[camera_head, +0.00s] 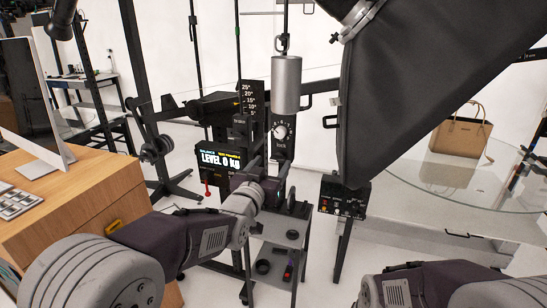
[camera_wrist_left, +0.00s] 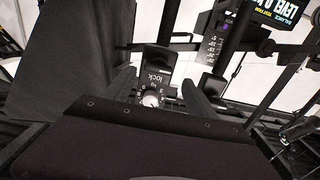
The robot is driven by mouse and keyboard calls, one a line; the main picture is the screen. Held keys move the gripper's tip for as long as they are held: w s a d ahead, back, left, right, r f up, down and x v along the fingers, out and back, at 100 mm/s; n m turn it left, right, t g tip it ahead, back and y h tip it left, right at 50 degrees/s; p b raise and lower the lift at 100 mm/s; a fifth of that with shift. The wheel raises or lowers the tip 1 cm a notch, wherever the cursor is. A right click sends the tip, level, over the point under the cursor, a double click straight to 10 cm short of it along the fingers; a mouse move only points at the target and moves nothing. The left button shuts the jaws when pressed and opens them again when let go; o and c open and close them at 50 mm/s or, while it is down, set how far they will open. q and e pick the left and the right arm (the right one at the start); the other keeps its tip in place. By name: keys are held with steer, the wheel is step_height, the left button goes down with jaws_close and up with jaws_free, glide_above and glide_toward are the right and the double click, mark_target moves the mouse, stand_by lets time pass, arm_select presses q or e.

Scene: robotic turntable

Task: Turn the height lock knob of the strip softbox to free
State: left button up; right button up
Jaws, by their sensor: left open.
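The strip softbox (camera_head: 430,85) is the large black panel at the upper right of the head view. A pale round knob (camera_head: 280,132) with tick marks sits on a narrow black plate left of it. In the left wrist view a pale knob (camera_wrist_left: 151,100) shows below the word "lock" on a dark plate (camera_wrist_left: 157,75); its pointer setting is too small to read. My left gripper (camera_head: 271,170) is open, below the knob in the head view. In the left wrist view its fingers (camera_wrist_left: 160,90) stand either side of the knob, apart from it. My right gripper is out of view.
A metal cylinder (camera_head: 286,84) hangs above the knob. A "LEVEL 0" display (camera_head: 220,160) stands left of the knob. A small cart (camera_head: 279,235) is below my left gripper. A wooden desk (camera_head: 85,205) is at left. A tan bag (camera_head: 460,136) stands on the round glass turntable (camera_head: 420,185).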

mark_target(278, 160)
arm_select(q)
steer(key=x, duration=0.3)
steer(key=shift+d+f, duration=0.15)
steer(key=shift+d, duration=0.25)
steer(key=shift+s+a, duration=0.15)
steer(key=shift+a, duration=0.1)
steer(key=c, duration=1.4)
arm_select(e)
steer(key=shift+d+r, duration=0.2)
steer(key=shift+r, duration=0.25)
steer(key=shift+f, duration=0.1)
